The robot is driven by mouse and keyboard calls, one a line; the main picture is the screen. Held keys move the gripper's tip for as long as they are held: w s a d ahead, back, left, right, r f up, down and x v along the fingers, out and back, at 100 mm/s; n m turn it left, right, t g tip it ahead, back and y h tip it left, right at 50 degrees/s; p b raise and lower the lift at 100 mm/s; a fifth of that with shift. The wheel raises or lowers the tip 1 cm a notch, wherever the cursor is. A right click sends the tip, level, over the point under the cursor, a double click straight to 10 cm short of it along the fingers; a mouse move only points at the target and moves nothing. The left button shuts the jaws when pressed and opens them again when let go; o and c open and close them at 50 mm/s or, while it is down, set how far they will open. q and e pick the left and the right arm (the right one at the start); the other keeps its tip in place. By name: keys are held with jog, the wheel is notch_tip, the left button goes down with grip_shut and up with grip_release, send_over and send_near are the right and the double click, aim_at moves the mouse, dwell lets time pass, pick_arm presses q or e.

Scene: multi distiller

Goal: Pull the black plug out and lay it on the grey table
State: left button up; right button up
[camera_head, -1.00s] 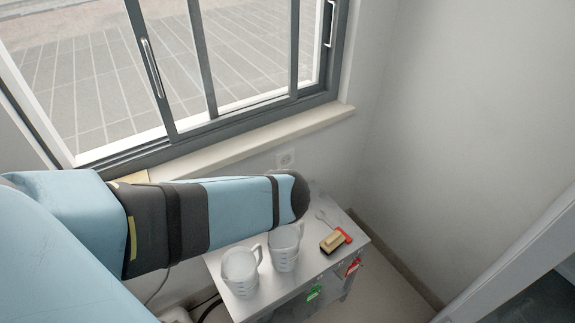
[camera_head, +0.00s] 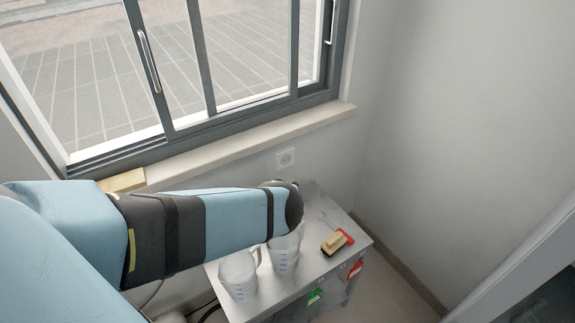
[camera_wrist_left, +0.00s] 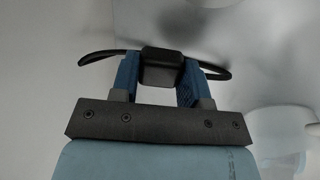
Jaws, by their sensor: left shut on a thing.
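The black plug (camera_wrist_left: 162,60) is between the blue fingers of my left gripper (camera_wrist_left: 162,76) in the left wrist view. The gripper is shut on it, and black cable shows to both sides. In the head view my left arm hides the gripper and the plug. The wall socket (camera_head: 285,158) is in view with nothing in it. The grey table (camera_head: 318,204) stands below it against the wall. My left arm's end is over the table's back left part, above the jugs. I cannot tell whether the plug touches the table. My right gripper is not in view.
Two clear measuring jugs (camera_head: 238,278) stand on the table's left part, partly behind my arm. A wooden-backed brush (camera_head: 334,243) with red lies at the right, near a wrench (camera_head: 327,220). Bare tabletop shows at the back right. A windowsill (camera_head: 250,138) runs above.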

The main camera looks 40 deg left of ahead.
pick_arm(q)
jog(key=shift+f+b, duration=0.6)
jog(key=shift+f, duration=0.35)
jog(key=o, duration=1.3)
jog(key=shift+r, duration=0.15)
notch_tip(320, 180, up, 20)
jog(key=p, duration=1.5)
jog(key=w+d+b, duration=0.1)
jog(key=w+b, duration=0.1)
jog(key=w, duration=0.2)
jog(key=w+d+b, duration=0.2)
jog(key=w, duration=0.3)
jog(key=w+d+b, duration=0.1)
jog(key=w+b, duration=0.1)
jog(key=w, duration=0.2)
jog(key=shift+w+d+r, duration=0.2)
